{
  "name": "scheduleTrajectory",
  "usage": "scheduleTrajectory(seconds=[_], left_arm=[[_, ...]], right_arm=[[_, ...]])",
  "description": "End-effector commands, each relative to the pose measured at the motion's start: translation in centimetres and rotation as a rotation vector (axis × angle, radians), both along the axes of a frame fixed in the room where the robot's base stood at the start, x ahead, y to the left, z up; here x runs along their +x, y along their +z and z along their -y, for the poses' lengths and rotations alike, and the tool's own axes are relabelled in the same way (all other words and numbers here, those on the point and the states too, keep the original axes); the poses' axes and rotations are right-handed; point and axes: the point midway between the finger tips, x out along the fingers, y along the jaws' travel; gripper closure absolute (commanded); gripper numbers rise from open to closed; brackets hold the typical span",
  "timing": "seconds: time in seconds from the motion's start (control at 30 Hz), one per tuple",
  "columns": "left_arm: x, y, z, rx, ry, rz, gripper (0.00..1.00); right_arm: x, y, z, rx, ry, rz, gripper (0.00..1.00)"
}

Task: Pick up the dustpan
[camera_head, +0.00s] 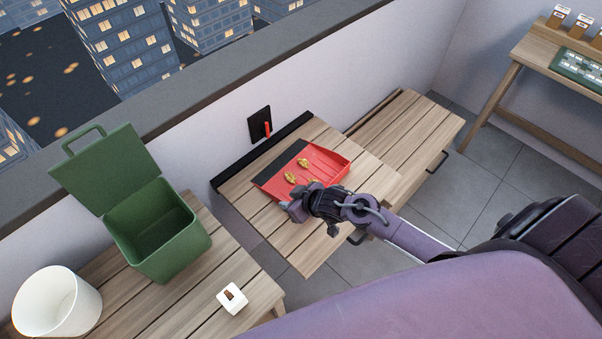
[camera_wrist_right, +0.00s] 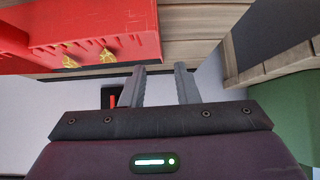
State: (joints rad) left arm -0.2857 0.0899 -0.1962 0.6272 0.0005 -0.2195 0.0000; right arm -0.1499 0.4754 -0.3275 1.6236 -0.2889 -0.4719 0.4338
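The red dustpan (camera_head: 322,167) lies on the wooden table by the wall, with a dark strip along its left side. Several golden-brown crumbs (camera_head: 297,173) lie in it. I cannot make out its handle. My right gripper (camera_head: 290,206) is at the dustpan's near side, partly in front of it. In the right wrist view the gripper (camera_wrist_right: 160,84) has its two fingers apart with nothing between them, and the dustpan (camera_wrist_right: 95,22) is at the upper left, beside the fingers. I cannot tell whether they touch. My left gripper is not in view.
A green open-lidded bin (camera_head: 158,232), a white bucket (camera_head: 56,303) and a small white box (camera_head: 232,298) stand on the left table. A black wall plate with a red part (camera_head: 259,124) is behind the dustpan. A bench (camera_head: 418,130) stands to the right.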

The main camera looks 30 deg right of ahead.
Motion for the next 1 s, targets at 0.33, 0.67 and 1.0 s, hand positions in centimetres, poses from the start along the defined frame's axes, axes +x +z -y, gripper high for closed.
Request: scheduleTrajectory(seconds=[0.33, 0.67, 1.0], left_arm=[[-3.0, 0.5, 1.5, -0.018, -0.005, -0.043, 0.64], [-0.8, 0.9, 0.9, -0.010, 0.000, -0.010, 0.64], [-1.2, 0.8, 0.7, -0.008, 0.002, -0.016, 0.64]], right_arm=[[2.1, -1.9, -1.0, 0.001, -0.001, 0.001, 0.72], [4.2, -4.4, -1.9, 0.000, -0.001, 0.001, 0.72], [4.2, -4.5, -1.9, -0.001, 0.000, 0.001, 0.84]])
